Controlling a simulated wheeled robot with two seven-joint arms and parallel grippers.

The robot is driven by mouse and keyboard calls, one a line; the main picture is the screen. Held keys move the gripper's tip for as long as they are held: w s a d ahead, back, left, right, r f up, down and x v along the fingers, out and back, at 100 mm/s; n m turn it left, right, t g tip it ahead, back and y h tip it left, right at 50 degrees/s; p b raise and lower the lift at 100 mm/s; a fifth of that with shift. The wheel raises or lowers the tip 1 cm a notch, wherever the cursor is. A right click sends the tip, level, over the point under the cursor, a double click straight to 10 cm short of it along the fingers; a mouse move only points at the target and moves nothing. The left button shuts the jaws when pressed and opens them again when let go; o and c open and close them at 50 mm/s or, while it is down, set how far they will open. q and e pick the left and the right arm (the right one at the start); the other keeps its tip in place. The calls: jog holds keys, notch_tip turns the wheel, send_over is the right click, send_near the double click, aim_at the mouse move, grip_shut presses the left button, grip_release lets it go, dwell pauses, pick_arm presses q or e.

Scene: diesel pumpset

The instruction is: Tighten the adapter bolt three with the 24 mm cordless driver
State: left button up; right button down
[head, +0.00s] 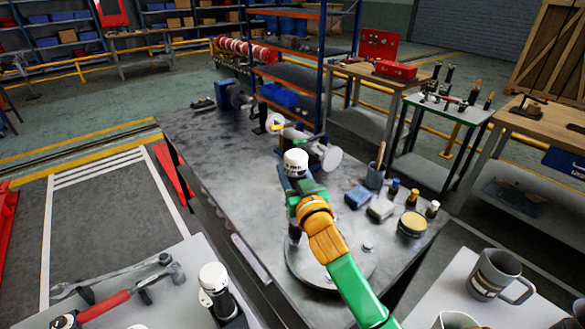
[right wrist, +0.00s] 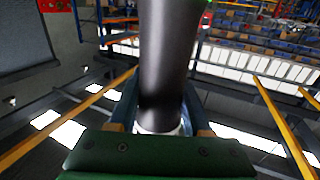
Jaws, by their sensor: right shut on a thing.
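My right arm comes in from the lower right, and its gripper (head: 298,184) is shut on a driver with a white cap (head: 295,160) and a dark body. In the right wrist view the dark cylindrical body (right wrist: 168,65) sits between the jaws (right wrist: 160,118), with a pale band at its lower end. The driver is held upright above the dark table; whether its tip touches anything is hidden. Pump parts (head: 325,155) lie on the table just behind it. I cannot make out the adapter bolts. My left gripper does not show.
A round plate (head: 352,270) lies on the dark table (head: 210,150). Mugs (head: 495,275) stand at lower right.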

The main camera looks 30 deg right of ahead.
jog(key=shift+d+f, duration=0.15)
jog(key=shift+f, duration=0.3)
jog(key=shift+r, duration=0.1)
jog(key=shift+p, duration=0.3)
